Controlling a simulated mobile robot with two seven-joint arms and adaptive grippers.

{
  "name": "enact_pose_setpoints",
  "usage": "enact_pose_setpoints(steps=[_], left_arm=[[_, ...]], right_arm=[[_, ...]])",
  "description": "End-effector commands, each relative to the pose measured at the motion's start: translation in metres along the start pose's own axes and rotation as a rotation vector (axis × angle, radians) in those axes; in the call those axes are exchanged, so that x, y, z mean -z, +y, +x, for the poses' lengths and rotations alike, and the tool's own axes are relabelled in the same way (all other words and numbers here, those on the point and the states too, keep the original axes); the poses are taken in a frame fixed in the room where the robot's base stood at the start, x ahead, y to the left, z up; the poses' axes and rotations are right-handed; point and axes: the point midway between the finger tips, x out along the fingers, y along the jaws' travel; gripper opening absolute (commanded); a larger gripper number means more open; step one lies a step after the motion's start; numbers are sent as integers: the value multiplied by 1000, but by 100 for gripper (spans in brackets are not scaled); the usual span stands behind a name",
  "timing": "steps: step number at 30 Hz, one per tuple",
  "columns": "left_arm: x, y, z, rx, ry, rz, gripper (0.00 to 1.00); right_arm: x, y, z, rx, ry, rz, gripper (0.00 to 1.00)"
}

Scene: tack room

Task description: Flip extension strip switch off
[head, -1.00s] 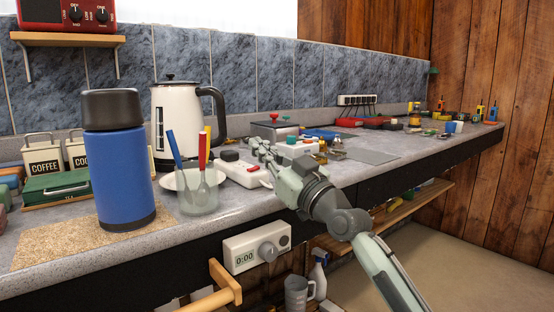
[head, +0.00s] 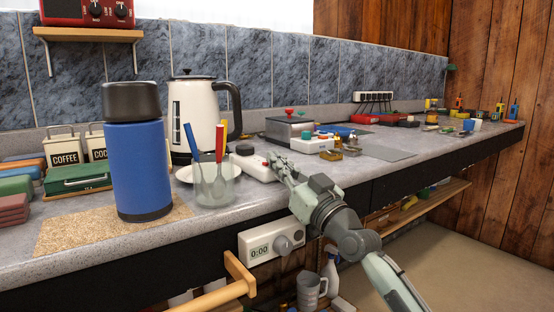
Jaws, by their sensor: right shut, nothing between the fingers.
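A white extension strip (head: 254,167) lies on the counter, between the glass of utensils and my right gripper. Its right end and its switch are largely hidden by my fingers. My right gripper (head: 279,163) reaches in from the lower right, its fingers shut and empty. The fingertips are at the strip's right end; I cannot tell whether they touch it. My left gripper is out of view.
A clear glass (head: 213,187) with utensils and a white plate (head: 184,174) stand just left of the strip. A blue flask (head: 140,170) and a kettle (head: 193,110) stand further left. A socket block (head: 372,96) with plugs is on the back wall. The counter right of my gripper has free room.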

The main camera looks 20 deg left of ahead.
Motion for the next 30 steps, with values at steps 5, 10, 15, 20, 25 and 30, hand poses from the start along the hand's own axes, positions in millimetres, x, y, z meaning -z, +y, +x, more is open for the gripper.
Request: enact_pose_setpoints(steps=[5, 10, 15, 20, 25, 30], left_arm=[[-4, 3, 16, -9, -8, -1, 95], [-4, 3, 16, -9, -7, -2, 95], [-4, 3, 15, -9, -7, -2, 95], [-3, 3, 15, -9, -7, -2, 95], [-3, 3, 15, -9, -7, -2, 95], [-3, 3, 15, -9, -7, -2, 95]], right_arm=[[-11, 0, -2, -13, -19, 41, 0], [-13, 0, -3, -12, -23, 41, 0], [-15, 0, -17, -13, -25, 42, 0], [-13, 0, -42, -14, -24, 38, 0], [-12, 1, -67, -16, -24, 39, 0], [-7, 0, -80, -16, -15, 39, 0]])
